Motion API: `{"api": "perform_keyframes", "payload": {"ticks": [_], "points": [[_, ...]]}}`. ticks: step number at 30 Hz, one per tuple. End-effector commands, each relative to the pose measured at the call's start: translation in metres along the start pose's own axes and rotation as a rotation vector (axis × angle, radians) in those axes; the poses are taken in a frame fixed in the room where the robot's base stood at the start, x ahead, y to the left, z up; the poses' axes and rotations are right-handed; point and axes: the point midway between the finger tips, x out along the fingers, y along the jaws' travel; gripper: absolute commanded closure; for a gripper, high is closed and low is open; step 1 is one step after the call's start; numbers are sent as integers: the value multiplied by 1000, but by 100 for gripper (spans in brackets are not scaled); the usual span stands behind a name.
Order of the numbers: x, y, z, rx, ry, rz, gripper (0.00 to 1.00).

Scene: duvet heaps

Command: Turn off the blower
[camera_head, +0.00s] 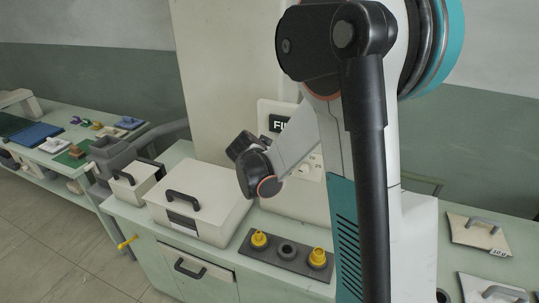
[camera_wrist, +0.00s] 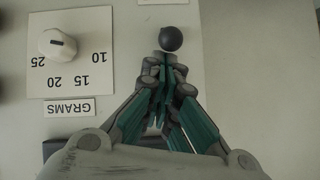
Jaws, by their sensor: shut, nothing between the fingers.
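In the wrist view my gripper (camera_wrist: 166,66) is shut and empty, its fingertips pointing up the picture. A round black knob (camera_wrist: 171,38) sits just beyond the fingertips; I cannot tell whether they touch it. A white dial (camera_wrist: 57,44) on a plate marked 10, 15, 20, 25 stands left of the fingers, with a GRAMS label (camera_wrist: 68,107) below it. In the head view the panel (camera_head: 312,170) is partly hidden behind my arm, and the fingertips cannot be made out. No part is labelled as the blower.
A white lidded box (camera_head: 205,205) with a black handle stands on the green bench. A dark plate (camera_head: 262,262) holds yellow and black round fittings. A grey duct (camera_head: 168,130) runs to the left. Handled lids (camera_head: 478,232) lie at right. Floor at left is clear.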

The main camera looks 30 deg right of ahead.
Motion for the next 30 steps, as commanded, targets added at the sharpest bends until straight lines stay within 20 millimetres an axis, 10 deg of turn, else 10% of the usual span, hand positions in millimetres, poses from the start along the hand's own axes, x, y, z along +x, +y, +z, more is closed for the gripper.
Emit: {"api": "perform_keyframes", "payload": {"ticks": [30], "points": [[-1,6,28,-20,276,-74,100]]}}
